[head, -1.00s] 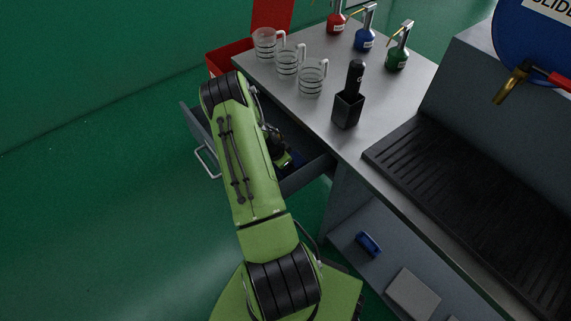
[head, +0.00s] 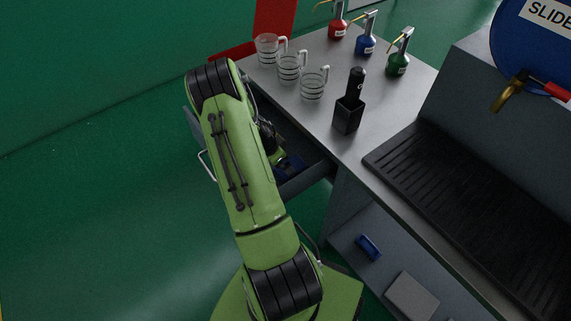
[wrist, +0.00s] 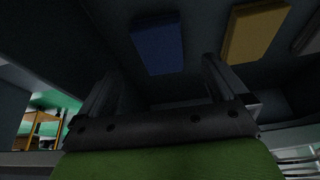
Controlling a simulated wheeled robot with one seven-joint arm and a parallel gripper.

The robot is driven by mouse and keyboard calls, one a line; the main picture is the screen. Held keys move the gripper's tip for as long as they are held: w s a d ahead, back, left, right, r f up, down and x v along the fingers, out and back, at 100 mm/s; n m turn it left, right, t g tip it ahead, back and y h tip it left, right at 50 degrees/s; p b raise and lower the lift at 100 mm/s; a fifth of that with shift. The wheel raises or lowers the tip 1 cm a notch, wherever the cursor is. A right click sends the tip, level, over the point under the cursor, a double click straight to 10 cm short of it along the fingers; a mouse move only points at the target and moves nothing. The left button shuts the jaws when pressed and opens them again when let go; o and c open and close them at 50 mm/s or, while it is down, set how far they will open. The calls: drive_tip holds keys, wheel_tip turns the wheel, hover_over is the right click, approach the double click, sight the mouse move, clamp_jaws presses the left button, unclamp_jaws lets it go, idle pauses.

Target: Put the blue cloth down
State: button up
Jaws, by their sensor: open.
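The blue cloth (wrist: 158,46) lies flat in the open drawer (head: 306,181), just beyond my fingertips in the wrist view. It also shows as a dark blue patch (head: 291,166) in the head view, partly hidden by my arm. My gripper (wrist: 160,72) is open, its two fingers apart with nothing between them. In the head view my gripper is low over the drawer and mostly hidden behind my arm.
A yellow cloth (wrist: 255,31) lies right of the blue one. On the counter (head: 300,103) stand glass mugs (head: 290,68), a black holder (head: 348,111) and several pump bottles (head: 367,40). A blue object (head: 368,247) sits on the lower shelf.

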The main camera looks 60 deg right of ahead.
drive_tip(key=w+a+r+n+t+y, duration=0.15)
drive_tip(key=w+a+r+n, duration=0.3)
drive_tip(key=a+r, duration=0.65)
drive_tip(key=w+a+r+n+t, duration=0.35)
drive_tip(key=a+r+n, duration=0.25)
drive_tip(key=a+r, duration=0.6)
drive_tip(key=s+a+r+n+t+y, duration=0.2)
drive_tip(key=s+a+r+n, duration=0.8)
drive_tip(key=a, duration=0.5)
drive_tip(key=s+n, duration=0.2)
drive_tip(key=n, duration=0.1)
drive_tip(key=shift+r+t+p, duration=0.2)
drive_tip(key=shift+t+p, duration=0.1)
drive_tip(key=shift+r+y, duration=0.1)
drive_tip(key=shift+y, duration=0.15)
